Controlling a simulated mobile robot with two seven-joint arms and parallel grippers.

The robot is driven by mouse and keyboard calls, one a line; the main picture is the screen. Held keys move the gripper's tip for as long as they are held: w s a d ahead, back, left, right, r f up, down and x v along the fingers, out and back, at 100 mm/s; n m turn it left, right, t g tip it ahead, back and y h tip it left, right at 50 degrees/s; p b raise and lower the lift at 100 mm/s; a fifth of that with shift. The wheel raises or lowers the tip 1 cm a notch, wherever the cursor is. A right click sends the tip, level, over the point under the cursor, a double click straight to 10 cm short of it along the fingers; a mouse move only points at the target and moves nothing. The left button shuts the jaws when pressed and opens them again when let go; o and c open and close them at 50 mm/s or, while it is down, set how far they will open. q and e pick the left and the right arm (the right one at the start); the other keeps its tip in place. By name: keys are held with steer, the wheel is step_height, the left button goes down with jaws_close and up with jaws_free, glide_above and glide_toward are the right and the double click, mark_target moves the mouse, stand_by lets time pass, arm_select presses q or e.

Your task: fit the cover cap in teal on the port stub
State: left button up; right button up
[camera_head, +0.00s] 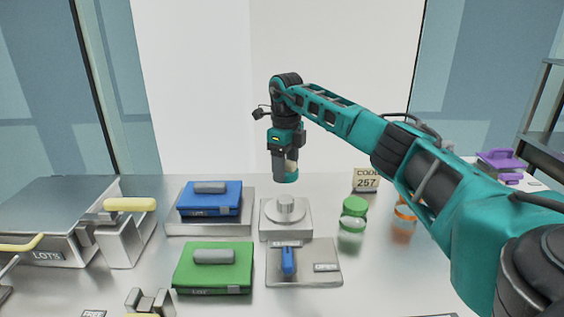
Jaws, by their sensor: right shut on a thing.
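My right gripper (284,166) points down over the middle of the table and is shut on the teal cover cap (291,178). The cap is partly hidden by the fingers. The port stub (286,203) is a short grey cylinder with a smaller top, standing on a square grey block (286,230). The gripper and cap are above and behind the stub in the picture, apart from it. My left gripper is not in view.
A blue case (210,199) on a grey plate is left of the stub, with a green case (213,267) nearer. A plate with a blue lever (288,261) lies in front. Green-lidded (354,207) and orange (404,219) jars stand right, near a "COOL 257" sign (367,180).

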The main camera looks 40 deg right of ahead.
mark_target(285, 198)
steer(key=shift+f, duration=0.75)
step_height(285, 198, down, 3)
steer(key=b, duration=0.3)
steer(key=shift+r, duration=0.2)
steer(key=shift+f, duration=0.65)
steer(key=shift+w+f, duration=0.1)
steer(key=shift+f, duration=0.05)
steer(key=shift+p, duration=0.4)
steer(key=shift+p, duration=0.5)
steer(key=shift+f, duration=0.15)
steer(key=shift+f, duration=0.6)
